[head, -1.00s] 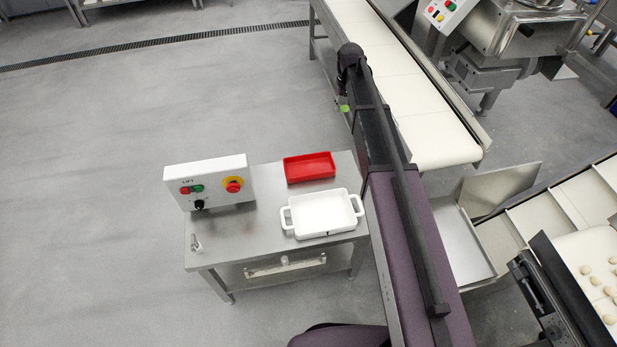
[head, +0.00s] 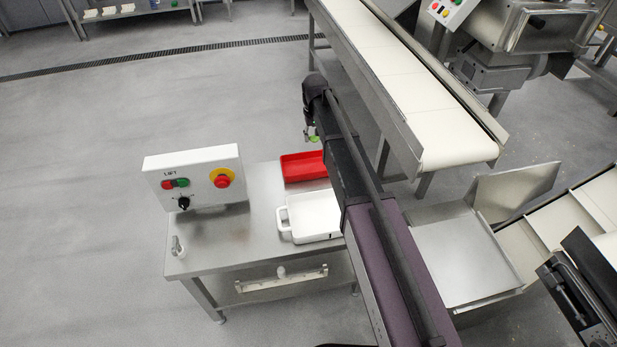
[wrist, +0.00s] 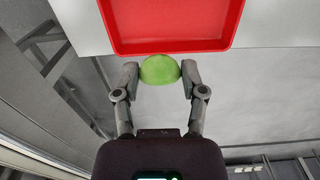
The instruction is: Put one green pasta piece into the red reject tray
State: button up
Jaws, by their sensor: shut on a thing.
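A green pasta piece (wrist: 160,70) is held between the two fingertips of my gripper (wrist: 160,76) in the wrist view. The piece also shows as a small green spot (head: 314,139) in the head view, below the end of my arm. The red reject tray (head: 302,166) lies on the steel table, partly behind my arm. In the wrist view the red tray (wrist: 175,45) is just beyond the pasta piece, which appears at or just outside its near rim. How high the piece is above the tray is hard to tell.
A white tray with handles (head: 310,218) is in front of the red tray, partly hidden by my arm. A control box (head: 195,178) with buttons stands at the left of the steel table (head: 225,245). A white conveyor (head: 410,95) runs behind at the right.

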jog(key=shift+s+a+f+b, duration=0.15)
jog(key=shift+a+f+b, duration=0.3)
jog(key=shift+f, duration=0.25)
jog(key=shift+s+a+f+b, duration=0.1)
jog(key=shift+a+f+b, duration=0.3)
jog(key=shift+f, duration=0.3)
jog(key=b, duration=0.6)
send_over(309, 168)
notch_tip(309, 168, down, 6)
jog(key=shift+s+f, duration=0.1)
jog(key=shift+f+b, duration=1.9)
jog(key=shift+b, duration=0.15)
jog(key=shift+f, duration=0.1)
jog(key=o, duration=0.8)
jog(key=shift+c, duration=0.2)
